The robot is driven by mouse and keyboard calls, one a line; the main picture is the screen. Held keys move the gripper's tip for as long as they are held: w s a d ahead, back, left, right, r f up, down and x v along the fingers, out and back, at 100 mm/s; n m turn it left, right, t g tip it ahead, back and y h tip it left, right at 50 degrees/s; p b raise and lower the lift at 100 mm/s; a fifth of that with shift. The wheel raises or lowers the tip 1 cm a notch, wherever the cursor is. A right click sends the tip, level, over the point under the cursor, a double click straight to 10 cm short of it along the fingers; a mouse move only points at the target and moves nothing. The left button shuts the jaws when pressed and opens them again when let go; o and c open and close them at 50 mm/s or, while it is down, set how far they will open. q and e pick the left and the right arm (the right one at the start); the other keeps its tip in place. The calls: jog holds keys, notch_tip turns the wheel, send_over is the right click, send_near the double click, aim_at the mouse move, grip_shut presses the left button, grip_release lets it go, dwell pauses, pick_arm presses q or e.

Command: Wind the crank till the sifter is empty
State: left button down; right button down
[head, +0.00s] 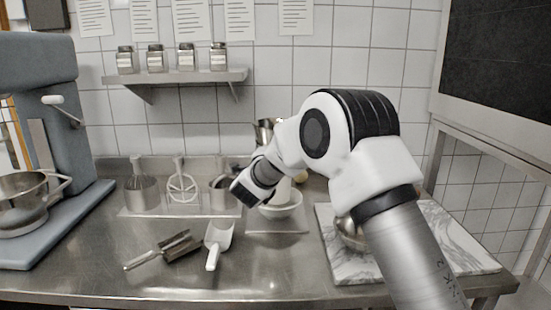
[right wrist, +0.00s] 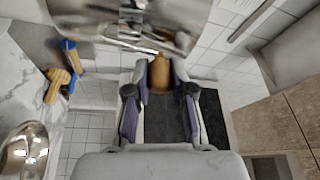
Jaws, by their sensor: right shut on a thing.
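In the right wrist view my right gripper (right wrist: 160,70) is shut on a tan wooden knob (right wrist: 159,78), which appears to be the crank's. A shiny metal body, probably the sifter (right wrist: 145,32), is blurred beyond the fingers. In the head view a metal rim, probably the sifter's (head: 265,128), shows behind my right arm, which hides most of it, the crank and the fingertips. A white bowl (head: 281,211) stands below, on a flat plate (head: 278,229). The sifter's contents cannot be seen. My left gripper is out of view.
A rack of utensils (head: 150,211) stands left of the bowl. A marble board (head: 455,238) with a metal bowl (head: 350,234) is at right. A large mixer (head: 45,110) stands at far left.

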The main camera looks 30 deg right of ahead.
jog(key=shift+s+d+f+m+g+y+b, duration=0.35)
jog(key=shift+d+f+m+y+b, duration=0.25)
jog(key=shift+m+b, duration=0.9)
jog(key=shift+s+d+f+m+g+y+b, duration=0.55)
jog(key=shift+m+b, duration=0.6)
jog(key=shift+m, duration=0.55)
jog(key=shift+s+d+f+m+g+y+b, duration=0.2)
jog(key=shift+d+f+m+y+b, duration=0.35)
jog(key=shift+m+b, duration=0.95)
jog(key=shift+d+r, duration=0.1)
jog(key=shift+d, duration=0.05)
jog(key=c, duration=1)
grip_release()
